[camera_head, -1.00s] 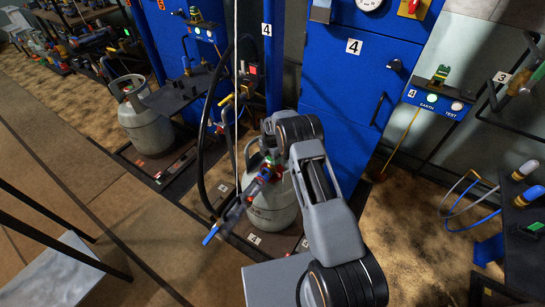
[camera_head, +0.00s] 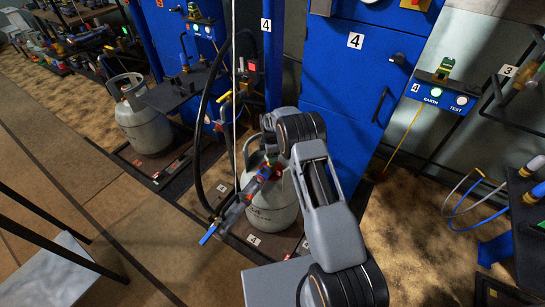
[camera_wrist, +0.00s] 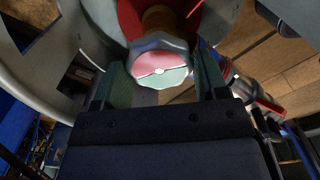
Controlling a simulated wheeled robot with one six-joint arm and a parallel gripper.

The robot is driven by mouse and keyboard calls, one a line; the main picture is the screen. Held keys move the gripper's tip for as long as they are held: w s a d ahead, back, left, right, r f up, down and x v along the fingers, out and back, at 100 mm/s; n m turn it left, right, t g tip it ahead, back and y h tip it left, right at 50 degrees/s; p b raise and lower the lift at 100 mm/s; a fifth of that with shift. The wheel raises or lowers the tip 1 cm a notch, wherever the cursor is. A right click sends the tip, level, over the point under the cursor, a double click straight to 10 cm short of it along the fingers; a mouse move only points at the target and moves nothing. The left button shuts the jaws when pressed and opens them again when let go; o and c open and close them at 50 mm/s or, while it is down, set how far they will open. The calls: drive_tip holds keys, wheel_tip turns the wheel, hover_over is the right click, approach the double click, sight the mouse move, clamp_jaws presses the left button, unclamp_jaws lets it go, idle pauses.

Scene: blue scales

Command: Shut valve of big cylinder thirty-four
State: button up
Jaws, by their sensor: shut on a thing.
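The big grey cylinder (camera_head: 275,212) stands on a dark floor tray before the blue cabinet marked 4. Its number is too small to read surely. Its collar and top are partly hidden by my arm in the head view. In the wrist view its valve knob (camera_wrist: 160,68), a round lobed handle with a pink and green face, sits between the two greenish fingers of my gripper (camera_wrist: 162,80). The fingers are shut on the knob from both sides. A red ring and a brassy stem show behind the knob. In the head view my gripper's fingers cannot be made out.
A blue-ended fitting (camera_head: 209,234) juts out left of the cylinder, near a black hose (camera_head: 197,150). Another grey cylinder (camera_head: 143,120) stands further left. The blue cabinet (camera_head: 340,85) is close behind. Brown floor (camera_head: 90,190) is open at left; a hose bench (camera_head: 525,225) stands right.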

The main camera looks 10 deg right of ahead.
drive_tip(key=m+b, duration=0.1)
drive_tip(key=m, duration=0.2)
drive_tip(key=shift+f+m, duration=0.1)
drive_tip(key=shift+m, duration=0.3)
drive_tip(key=m+b, duration=0.1)
drive_tip(key=m, duration=0.2)
drive_tip(key=shift+w+m, duration=0.1)
drive_tip(key=shift+m, duration=0.2)
drive_tip(key=m+b, duration=0.1)
drive_tip(key=m, duration=0.2)
drive_tip(key=shift+m, duration=0.3)
drive_tip(key=m, duration=0.4)
drive_tip(key=shift+w+m, duration=0.1)
drive_tip(key=shift+m, duration=0.2)
drive_tip(key=m, duration=0.6)
drive_tip(key=shift+d+r+b, duration=0.15)
drive_tip(key=shift+r+b, duration=0.05)
drive_tip(key=shift+b, duration=0.15)
drive_tip(key=m, duration=0.7)
drive_tip(key=shift+d, duration=0.2)
